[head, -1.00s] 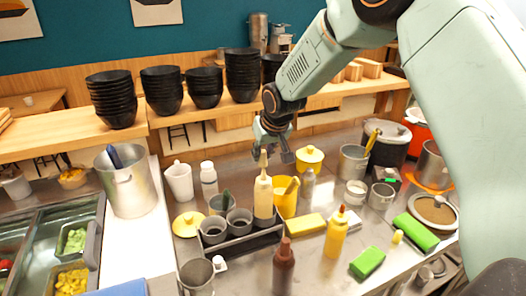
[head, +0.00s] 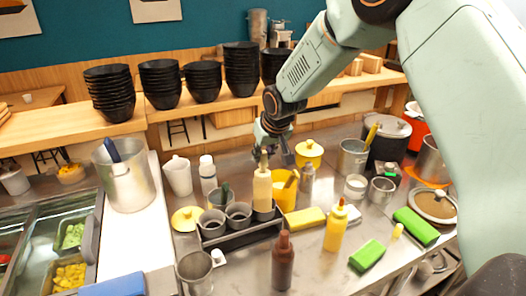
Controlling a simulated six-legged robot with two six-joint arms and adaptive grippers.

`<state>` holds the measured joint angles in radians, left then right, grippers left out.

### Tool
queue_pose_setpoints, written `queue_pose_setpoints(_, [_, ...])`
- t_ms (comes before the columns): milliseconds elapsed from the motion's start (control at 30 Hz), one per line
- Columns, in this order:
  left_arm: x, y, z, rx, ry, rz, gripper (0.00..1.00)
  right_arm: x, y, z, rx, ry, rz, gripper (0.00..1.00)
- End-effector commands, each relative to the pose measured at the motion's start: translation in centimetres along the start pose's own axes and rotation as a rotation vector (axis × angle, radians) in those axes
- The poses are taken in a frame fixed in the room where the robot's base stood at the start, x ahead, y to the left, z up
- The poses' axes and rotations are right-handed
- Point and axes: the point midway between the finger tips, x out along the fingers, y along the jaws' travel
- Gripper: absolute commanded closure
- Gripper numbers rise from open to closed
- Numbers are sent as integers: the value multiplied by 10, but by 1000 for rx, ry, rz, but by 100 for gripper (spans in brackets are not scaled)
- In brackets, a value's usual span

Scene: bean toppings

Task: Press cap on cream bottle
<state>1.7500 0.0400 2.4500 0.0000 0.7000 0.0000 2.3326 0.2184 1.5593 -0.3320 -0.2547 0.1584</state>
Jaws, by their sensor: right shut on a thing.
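The cream bottle (head: 262,190) is a pale beige squeeze bottle standing upright at the right end of the dark rack. Its tan pointed cap (head: 264,158) sits at the bottle's top, in line with it. My right gripper (head: 272,152) comes down from above and is shut on the cap. The fingers partly hide the cap, so I cannot tell whether it is fully seated. My left gripper is out of view.
The dark rack (head: 243,239) also holds grey cups. A yellow container (head: 284,197) stands close to the bottle's right. A brown bottle (head: 283,262) and a yellow bottle (head: 335,228) stand in front. A white pitcher (head: 178,176) is at left.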

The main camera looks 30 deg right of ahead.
Motion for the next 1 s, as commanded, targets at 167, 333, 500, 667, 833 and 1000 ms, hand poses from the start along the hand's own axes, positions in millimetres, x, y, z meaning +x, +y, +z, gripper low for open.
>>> queue_pose_setpoints(167, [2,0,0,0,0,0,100,3,0,2,0,0,0,87])
queue_pose_setpoints(333, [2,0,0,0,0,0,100,2,0,2,0,0,0,87])
queue_pose_setpoints(500, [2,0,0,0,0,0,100,4,0,2,-1,0,0,87])
queue_pose_setpoints(667, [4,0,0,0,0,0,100,8,0,5,-1,0,0,88])
queue_pose_setpoints(833, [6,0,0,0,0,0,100,12,-1,7,-1,0,0,88])
queue_pose_setpoints(1000, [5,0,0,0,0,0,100,11,-1,6,-1,1,0,88])
